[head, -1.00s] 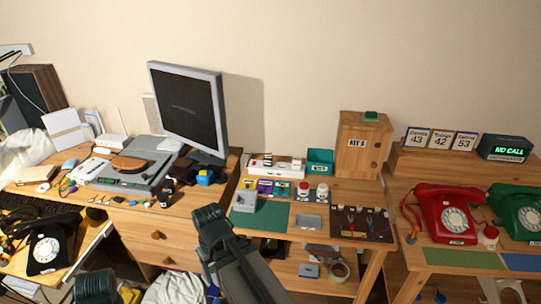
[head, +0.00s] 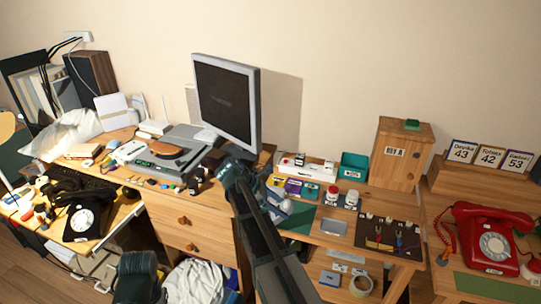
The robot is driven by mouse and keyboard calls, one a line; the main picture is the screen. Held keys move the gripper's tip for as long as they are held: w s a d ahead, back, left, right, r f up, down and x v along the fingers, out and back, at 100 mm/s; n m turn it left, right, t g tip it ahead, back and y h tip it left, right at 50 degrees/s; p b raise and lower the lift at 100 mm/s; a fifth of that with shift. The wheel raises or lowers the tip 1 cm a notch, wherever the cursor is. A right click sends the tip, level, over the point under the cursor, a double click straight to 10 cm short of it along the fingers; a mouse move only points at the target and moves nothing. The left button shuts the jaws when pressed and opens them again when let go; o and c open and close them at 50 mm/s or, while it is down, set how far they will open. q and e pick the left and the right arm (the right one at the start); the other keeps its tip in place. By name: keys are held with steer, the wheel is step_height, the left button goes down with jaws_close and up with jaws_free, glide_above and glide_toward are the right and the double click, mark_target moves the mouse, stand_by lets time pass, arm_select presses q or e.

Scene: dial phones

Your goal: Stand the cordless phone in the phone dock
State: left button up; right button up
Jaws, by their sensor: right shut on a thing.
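My right gripper (head: 236,172) is seen from behind, over the front edge of the desk just below the monitor. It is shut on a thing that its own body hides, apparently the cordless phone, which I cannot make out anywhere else. I cannot tell how the phone is tilted. A small dark item (head: 194,186) stands on the desk just left of this gripper; I cannot tell whether it is the phone dock. A dark part of my left arm (head: 138,276) shows at the bottom; its fingers cannot be made out.
The monitor (head: 226,104) stands behind the right gripper. A black dial phone (head: 82,220) sits far left.

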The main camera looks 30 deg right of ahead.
steer(key=w+d+r+n+t+h+b, duration=0.1)
steer(key=w+r+n+t+h, duration=0.1)
steer(key=w+r+n+t, duration=0.4)
steer(key=w+d+r+n+t+h+b, duration=0.1)
steer(key=w+d+r+n+t+h, duration=0.1)
steer(key=w+r+n+t, duration=0.4)
steer(key=r+n+t+h, duration=0.1)
steer(key=t, duration=0.2)
steer(key=shift+w+d+r+t, duration=0.15)
steer(key=shift+w+d+t, duration=0.1)
steer(key=shift+w+t, duration=0.05)
step_height(320, 180, down, 9)
steer(key=b, duration=0.8)
steer(key=shift+r+h+b, duration=0.2)
steer(key=shift+h+b, duration=0.1)
steer(key=shift+f+b, duration=1.6)
steer(key=shift+b, duration=0.05)
steer(key=shift+s, duration=0.1)
steer(key=o, duration=1.6)
steer(key=shift+c, duration=0.2)
